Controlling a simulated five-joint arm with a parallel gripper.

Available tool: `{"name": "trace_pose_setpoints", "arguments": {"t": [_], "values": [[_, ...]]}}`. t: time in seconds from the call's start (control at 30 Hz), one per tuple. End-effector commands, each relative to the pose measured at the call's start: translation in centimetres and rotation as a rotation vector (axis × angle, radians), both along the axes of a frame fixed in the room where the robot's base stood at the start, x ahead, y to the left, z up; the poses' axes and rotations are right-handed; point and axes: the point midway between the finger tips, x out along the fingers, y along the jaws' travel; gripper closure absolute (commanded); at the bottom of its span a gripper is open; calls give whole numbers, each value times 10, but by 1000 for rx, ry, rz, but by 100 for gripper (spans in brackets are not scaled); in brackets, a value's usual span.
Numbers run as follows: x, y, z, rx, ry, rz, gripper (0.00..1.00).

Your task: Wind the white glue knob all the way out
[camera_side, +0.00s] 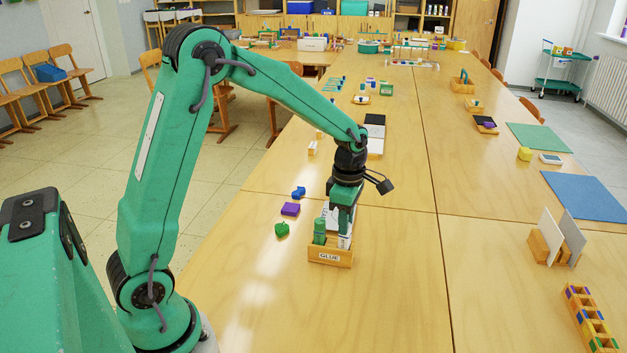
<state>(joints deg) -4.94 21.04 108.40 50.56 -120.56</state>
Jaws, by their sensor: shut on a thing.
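A small wooden box with a GLUE label (330,263) stands on the table in front of my arm. A white glue stick (344,241) stands upright in its right part. A green glue stick (319,232) stands in its left part. My gripper (344,229) points straight down over the box, shut on the top of the white glue stick. The fingers hide the knob, so how far it is wound out cannot be seen.
A wooden stand with white panels (548,239) is at the right. The table in front of the box is clear.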

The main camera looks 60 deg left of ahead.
Motion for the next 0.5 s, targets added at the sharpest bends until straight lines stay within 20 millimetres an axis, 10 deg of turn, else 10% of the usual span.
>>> {"name": "trace_pose_setpoints", "arguments": {"t": [0.5], "values": [[0,0,0,0,0,-237,86]]}}
